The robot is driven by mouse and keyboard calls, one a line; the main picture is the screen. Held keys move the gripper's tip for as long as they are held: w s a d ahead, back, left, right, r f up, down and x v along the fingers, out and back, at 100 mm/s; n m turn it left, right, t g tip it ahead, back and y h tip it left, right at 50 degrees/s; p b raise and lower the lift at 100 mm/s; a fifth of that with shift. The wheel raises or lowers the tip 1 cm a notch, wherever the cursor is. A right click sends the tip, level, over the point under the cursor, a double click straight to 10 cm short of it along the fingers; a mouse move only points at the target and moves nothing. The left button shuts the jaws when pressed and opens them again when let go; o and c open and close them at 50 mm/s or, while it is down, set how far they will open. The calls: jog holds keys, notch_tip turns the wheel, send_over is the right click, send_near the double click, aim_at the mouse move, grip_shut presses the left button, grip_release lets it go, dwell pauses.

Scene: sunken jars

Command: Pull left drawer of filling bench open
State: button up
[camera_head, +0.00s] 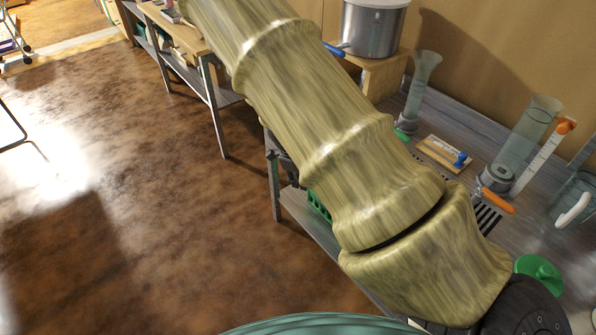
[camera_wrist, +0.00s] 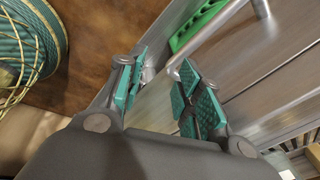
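In the wrist view my gripper (camera_wrist: 158,88) is open, with teal pads on both fingers. A bent silver bar (camera_wrist: 176,63), which looks like a drawer handle, shows between and just beyond the fingertips. I cannot tell whether the pads touch it. Behind it are grey metal faces of the bench (camera_wrist: 245,65); which one is the left drawer's front I cannot tell. In the head view the filling bench (camera_head: 505,150) has a grey top at the right. My arm crosses in front of it and hides its drawer fronts and my gripper.
On the bench stand glass cylinders (camera_head: 420,85), a steel pot (camera_head: 370,28) on a wooden stand, a small wooden board (camera_head: 440,152) and a green item (camera_head: 540,272). A green perforated piece (camera_wrist: 200,25) is near the bar. Open brown floor (camera_head: 130,190) lies left.

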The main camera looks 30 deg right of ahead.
jog(key=w+r+m, duration=0.5)
jog(key=w+r, duration=0.1)
jog(key=shift+t+y, duration=0.3)
jog(key=f, duration=0.3)
jog(key=d+f+p, duration=0.1)
jog(key=f, duration=0.2)
jog(key=d+f, duration=0.1)
jog(key=f, duration=0.3)
jog(key=shift+d+p, duration=0.25)
jog(key=shift+p, duration=0.15)
grip_shut()
